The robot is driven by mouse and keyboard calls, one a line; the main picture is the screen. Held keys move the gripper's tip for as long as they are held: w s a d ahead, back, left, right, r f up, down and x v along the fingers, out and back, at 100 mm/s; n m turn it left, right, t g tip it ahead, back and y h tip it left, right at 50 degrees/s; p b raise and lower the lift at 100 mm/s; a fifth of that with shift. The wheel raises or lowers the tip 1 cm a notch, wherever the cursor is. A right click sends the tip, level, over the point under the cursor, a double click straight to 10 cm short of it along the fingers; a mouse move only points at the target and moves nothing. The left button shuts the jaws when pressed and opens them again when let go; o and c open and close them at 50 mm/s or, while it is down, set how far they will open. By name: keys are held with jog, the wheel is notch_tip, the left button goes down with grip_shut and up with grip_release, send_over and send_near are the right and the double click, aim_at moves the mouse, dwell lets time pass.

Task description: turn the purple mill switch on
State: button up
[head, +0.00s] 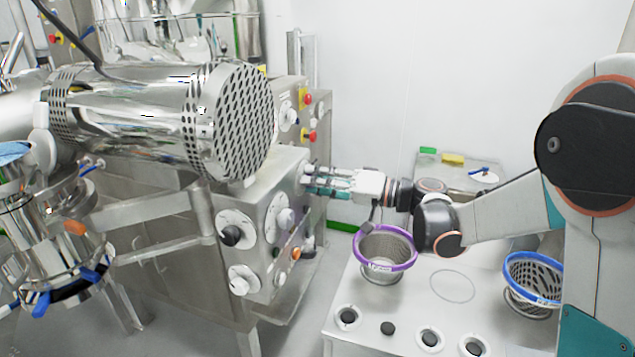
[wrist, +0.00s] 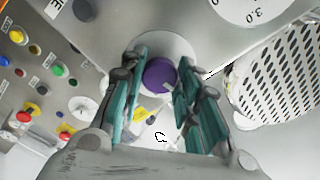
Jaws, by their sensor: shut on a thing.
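The purple mill switch (wrist: 159,75) is a round knob on a pale round plate, set in a grey metal panel, in the wrist view. My gripper (wrist: 164,62) has its teal fingers on both sides of the knob and is shut on it. In the head view my gripper (head: 312,182) reaches left to the upper right edge of the steel machine's control panel. There the knob between the fingers is hidden or too small to make out. I cannot tell the switch's setting.
The steel panel carries a black knob (head: 231,236) and other dials. A perforated steel drum (head: 241,122) overhangs it. Below my wrist, a purple-rimmed sieve basket (head: 386,264) stands on a white bench, with a blue-rimmed basket (head: 533,279) to its right.

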jog(key=m, duration=1.1)
dwell(0.6)
jog(key=o, duration=1.1)
jog(key=v, duration=1.2)
jog(key=shift+a, duration=0.1)
